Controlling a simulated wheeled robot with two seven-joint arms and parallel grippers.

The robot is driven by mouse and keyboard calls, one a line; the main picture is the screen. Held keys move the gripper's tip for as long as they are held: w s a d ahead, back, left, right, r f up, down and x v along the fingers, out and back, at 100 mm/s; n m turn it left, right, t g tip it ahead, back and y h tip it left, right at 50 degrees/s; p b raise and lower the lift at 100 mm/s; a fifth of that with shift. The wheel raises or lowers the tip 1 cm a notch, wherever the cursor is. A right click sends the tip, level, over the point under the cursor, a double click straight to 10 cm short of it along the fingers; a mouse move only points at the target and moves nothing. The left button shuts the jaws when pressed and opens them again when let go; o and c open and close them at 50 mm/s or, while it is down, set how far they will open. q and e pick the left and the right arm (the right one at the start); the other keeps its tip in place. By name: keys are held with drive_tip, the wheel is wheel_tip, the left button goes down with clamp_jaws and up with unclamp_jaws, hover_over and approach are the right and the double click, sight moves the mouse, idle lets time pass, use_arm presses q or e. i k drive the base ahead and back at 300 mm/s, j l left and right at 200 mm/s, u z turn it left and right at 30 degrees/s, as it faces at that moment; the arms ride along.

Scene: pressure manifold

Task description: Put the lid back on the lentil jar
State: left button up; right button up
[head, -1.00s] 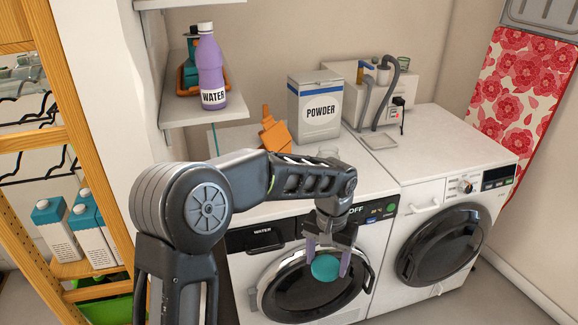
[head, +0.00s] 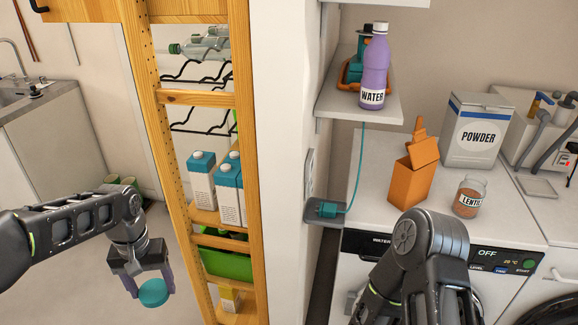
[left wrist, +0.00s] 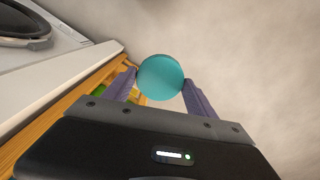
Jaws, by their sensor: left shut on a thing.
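The lentil jar (head: 469,197) stands upright on the white machine top at the right of the head view. It is clear glass with a "LENTIL" label, brownish contents and an uncovered mouth. The teal round lid (head: 153,292) is between the fingers of my left gripper (head: 144,284), which is shut on it at the lower left, far from the jar. In the left wrist view the lid (left wrist: 160,77) sits between both fingertips. My right arm shows at the bottom, in front of the machine; its gripper is out of view.
An orange carton (head: 409,180) and a powder box (head: 477,130) stand near the jar. A purple water bottle (head: 374,70) is on the wall shelf (head: 335,105). A wooden rack (head: 176,180) with cartons stands between my left gripper and the machine.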

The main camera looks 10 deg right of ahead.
sight(470, 196)
drive_tip(key=u, duration=1.05)
drive_tip(key=k+l, duration=1.7)
drive_tip(key=k, duration=0.2)
